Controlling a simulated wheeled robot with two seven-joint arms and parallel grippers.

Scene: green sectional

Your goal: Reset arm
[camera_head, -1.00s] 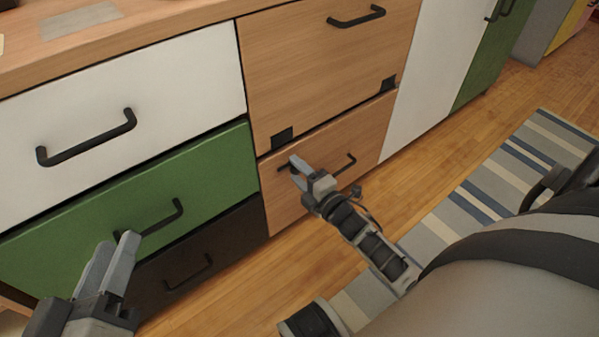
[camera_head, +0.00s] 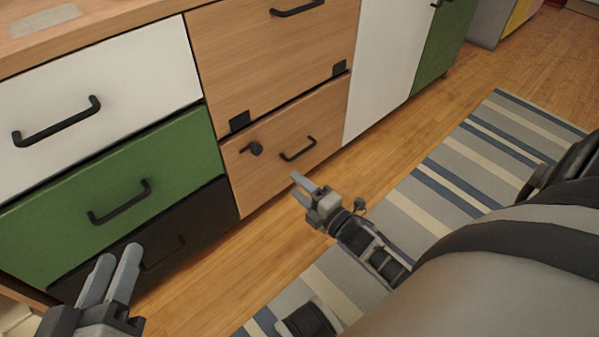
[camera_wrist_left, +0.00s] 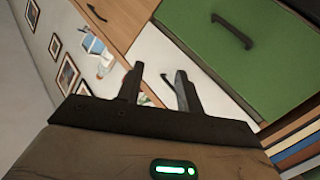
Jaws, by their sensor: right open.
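My left gripper (camera_head: 117,257) is at the lower left in the head view, in front of the dark brown drawer (camera_head: 205,210). Its two fingers also show in the left wrist view (camera_wrist_left: 159,75), apart with nothing between them. My right gripper (camera_head: 298,186) is open and empty in the middle of the head view. It appears over the floor, apart from the lower wooden drawer front (camera_head: 285,125). That front has a black handle (camera_head: 298,150) and a small black knob-like piece (camera_head: 252,149).
The cabinet also has a white drawer (camera_head: 140,78), a green drawer (camera_head: 170,155) and an upper wooden front (camera_head: 270,60). A striped rug (camera_head: 470,160) lies on the wooden floor (camera_head: 395,140) to the right. Framed pictures (camera_wrist_left: 68,75) show in the left wrist view.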

